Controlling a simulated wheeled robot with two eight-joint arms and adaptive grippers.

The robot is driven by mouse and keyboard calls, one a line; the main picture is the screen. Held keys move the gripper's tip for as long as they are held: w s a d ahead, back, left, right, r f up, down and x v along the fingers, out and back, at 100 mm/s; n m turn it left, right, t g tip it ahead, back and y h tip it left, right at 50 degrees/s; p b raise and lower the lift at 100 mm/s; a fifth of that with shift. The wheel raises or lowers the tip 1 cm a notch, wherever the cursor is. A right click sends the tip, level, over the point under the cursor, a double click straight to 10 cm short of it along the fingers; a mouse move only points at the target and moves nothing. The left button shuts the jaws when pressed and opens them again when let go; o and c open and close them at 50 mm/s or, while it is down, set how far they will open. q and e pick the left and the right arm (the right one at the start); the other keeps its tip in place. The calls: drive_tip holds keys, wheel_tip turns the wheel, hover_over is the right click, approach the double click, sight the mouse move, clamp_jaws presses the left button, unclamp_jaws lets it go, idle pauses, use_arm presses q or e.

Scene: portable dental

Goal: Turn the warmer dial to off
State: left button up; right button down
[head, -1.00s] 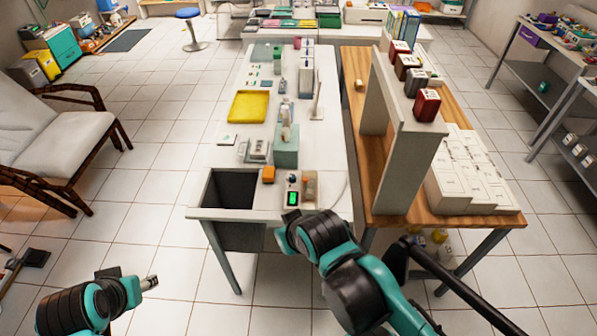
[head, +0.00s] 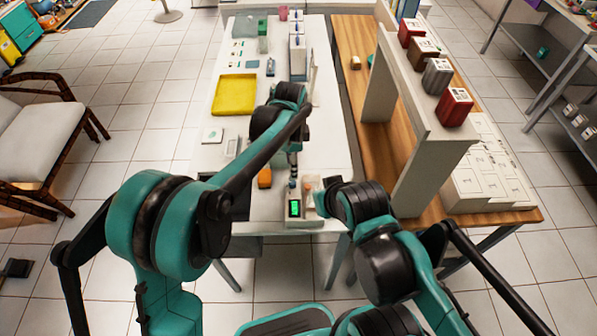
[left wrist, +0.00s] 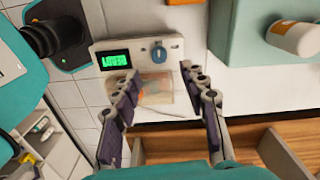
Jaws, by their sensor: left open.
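The warmer (head: 295,209) is a small white unit with a lit green display at the table's near edge. In the left wrist view its white front panel (left wrist: 138,53) carries a blue dial (left wrist: 159,53) right of the display (left wrist: 115,60). My left gripper (left wrist: 158,72) is open, its two fingers spread on either side of the dial's line and apart from it. In the head view the left gripper (head: 292,168) hangs just behind the warmer. My right gripper (head: 326,196) is beside the warmer's right side; its fingers cannot be made out.
An orange item (head: 265,178) lies left of the warmer. A yellow tray (head: 235,95) is farther back on the white table. A wooden table with a shelf (head: 425,140) is at the right.

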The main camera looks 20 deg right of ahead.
sight(292, 182)
use_arm(q)
wheel_tip(292, 182, down, 8)
drive_tip(key=shift+r+b, duration=0.2)
drive_tip(key=shift+b, duration=1)
clamp_jaws()
